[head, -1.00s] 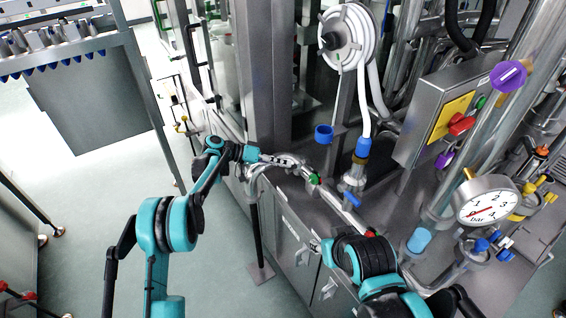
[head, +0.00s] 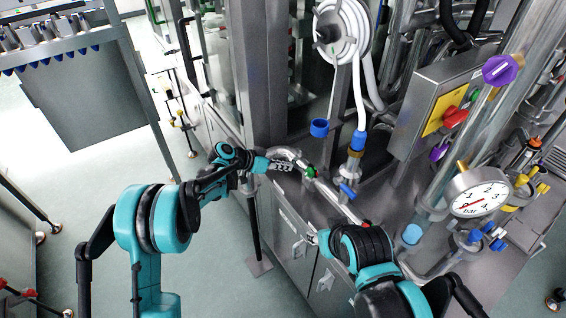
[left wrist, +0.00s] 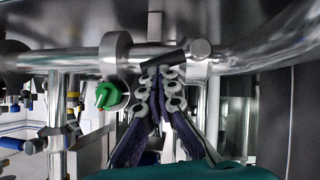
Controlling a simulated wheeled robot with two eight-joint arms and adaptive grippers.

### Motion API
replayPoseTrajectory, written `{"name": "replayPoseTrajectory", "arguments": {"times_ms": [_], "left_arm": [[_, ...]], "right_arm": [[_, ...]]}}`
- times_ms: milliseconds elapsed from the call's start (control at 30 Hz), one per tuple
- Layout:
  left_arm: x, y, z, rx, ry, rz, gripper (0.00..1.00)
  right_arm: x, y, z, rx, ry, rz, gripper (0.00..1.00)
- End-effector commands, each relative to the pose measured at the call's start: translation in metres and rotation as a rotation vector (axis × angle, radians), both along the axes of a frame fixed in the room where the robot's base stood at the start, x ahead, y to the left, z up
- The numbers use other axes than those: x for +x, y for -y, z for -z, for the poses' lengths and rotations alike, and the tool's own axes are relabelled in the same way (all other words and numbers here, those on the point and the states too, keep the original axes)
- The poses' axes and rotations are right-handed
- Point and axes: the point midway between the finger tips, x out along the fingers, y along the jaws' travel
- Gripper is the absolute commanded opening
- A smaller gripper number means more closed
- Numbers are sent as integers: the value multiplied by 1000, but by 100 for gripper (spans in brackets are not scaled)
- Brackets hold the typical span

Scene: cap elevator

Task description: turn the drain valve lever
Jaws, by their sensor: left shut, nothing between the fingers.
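My left gripper (head: 292,166) reaches the bent steel pipe (head: 335,203) beside the cabinet front. In the left wrist view its two fingers (left wrist: 161,74) are shut together and empty, with their tips just under the pipe. A short dark bar (left wrist: 164,59), which may be the drain valve lever, lies across the pipe right at the fingertips; whether they touch it I cannot tell. A green knob (left wrist: 108,95) hangs left of the fingers and also shows in the head view (head: 311,171). My right gripper (head: 316,237) is small and partly hidden by its arm near the cabinet front.
A blue-handled valve (head: 347,191) stands right of the green knob. A pressure gauge (head: 478,199) and a control box (head: 432,110) are on the right. A hose reel (head: 341,32) hangs at the back. Open floor (head: 225,275) lies in front.

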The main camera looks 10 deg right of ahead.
Motion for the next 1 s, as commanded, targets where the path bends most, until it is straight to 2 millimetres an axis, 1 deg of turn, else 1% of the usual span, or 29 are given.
{"name": "replayPoseTrajectory", "arguments": {"times_ms": [167, 500, 1000], "left_arm": [[-5, 3, 6, 43, 106, 0, 0], [-8, 4, 12, 40, 98, 0, 0], [-9, 4, 12, 40, 97, -1, 0]], "right_arm": [[0, 0, 4, 0, 0, 0, 40], [0, 0, 7, 0, 0, 0, 40], [0, 0, 7, 0, 0, 0, 40]]}}
